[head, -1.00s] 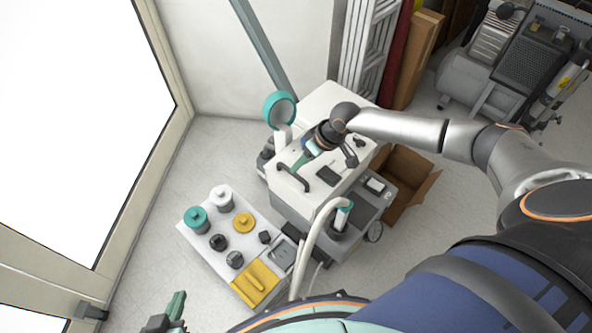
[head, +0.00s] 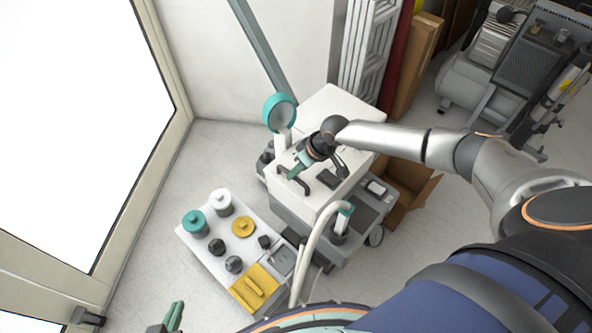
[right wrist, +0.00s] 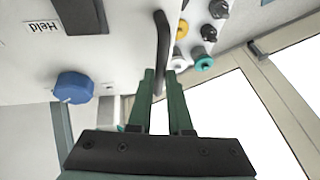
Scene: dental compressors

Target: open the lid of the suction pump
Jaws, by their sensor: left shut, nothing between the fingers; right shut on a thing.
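The suction pump is a white-topped unit on a grey body (head: 290,210). Its white lid (head: 318,200) lies flat and looks closed. A dark curved handle (head: 306,186) stands on the lid; it also shows in the right wrist view (right wrist: 162,45). My right gripper (head: 291,177) is at the handle's far end. In the right wrist view its green fingers (right wrist: 161,88) are on either side of the handle bar, shut on it. My left gripper (head: 176,308) is shut and empty at the bottom left, well apart from the pump.
A low white cart (head: 205,255) with several jars and a yellow tray (head: 255,288) stands left of the pump. A teal round cap (head: 280,112) rises behind it. A pale hose (head: 310,245) arches in front. A cardboard box (head: 412,190) is at the right.

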